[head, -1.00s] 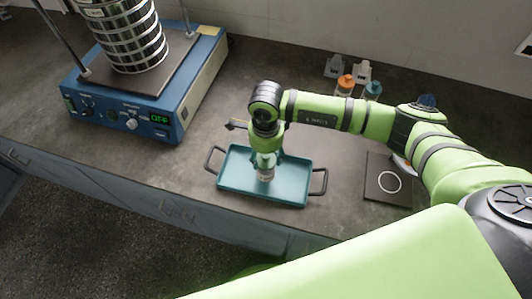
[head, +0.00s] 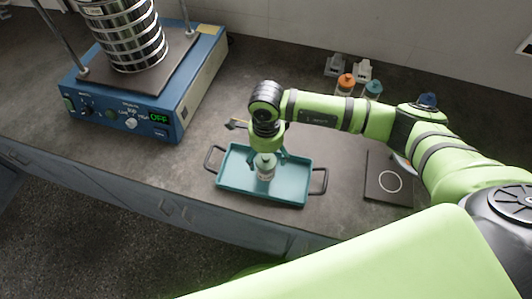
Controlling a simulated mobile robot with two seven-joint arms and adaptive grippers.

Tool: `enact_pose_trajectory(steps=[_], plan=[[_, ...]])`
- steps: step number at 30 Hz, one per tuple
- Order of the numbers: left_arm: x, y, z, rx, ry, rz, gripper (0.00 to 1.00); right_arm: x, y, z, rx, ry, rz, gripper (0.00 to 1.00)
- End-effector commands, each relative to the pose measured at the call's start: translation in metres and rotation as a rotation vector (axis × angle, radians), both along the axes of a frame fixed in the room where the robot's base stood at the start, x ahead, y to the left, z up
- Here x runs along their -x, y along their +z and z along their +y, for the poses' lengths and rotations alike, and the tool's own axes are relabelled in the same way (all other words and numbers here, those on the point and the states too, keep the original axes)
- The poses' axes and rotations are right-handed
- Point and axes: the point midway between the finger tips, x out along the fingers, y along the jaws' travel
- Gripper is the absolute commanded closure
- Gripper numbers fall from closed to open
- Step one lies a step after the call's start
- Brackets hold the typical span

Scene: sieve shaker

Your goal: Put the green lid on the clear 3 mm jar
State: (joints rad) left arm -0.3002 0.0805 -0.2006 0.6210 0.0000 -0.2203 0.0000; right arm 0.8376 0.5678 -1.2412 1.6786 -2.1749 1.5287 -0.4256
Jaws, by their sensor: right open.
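The clear jar (head: 265,174) stands upright in the teal tray (head: 232,184). A pale green lid (head: 264,160) sits on top of the jar, and it looks level from here. Any label on the jar is too small to read. My right gripper (head: 267,154) points down from above, open around the lid, with one finger showing at the lid's right. I cannot tell whether a finger touches the lid. My left gripper is not in view.
The blue sieve shaker (head: 150,118) with its sieve stack stands at the left. Jars with an orange lid (head: 345,81) and a teal lid (head: 373,88) stand at the back. A dark plate (head: 389,184) with a white ring lies right of the tray.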

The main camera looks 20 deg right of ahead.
Motion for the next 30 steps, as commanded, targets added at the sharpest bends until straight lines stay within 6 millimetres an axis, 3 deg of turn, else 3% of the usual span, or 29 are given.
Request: enact_pose_trajectory(steps=[1, 6, 16, 21, 30], plan=[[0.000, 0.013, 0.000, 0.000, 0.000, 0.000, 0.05, 0.000, 0.012, 0.000, -0.001, -0.001, 0.000, 0.19], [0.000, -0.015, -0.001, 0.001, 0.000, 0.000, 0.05, -0.003, 0.041, 0.000, -0.003, 0.003, -0.009, 0.19], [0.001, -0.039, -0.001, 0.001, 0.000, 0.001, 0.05, -0.002, 0.107, 0.000, -0.001, 0.001, -0.005, 0.19], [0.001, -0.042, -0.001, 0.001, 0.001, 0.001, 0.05, -0.001, 0.123, 0.000, -0.002, 0.001, -0.003, 0.19], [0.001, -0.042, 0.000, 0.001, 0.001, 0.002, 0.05, 0.000, 0.126, 0.000, -0.001, 0.001, -0.001, 0.19]])
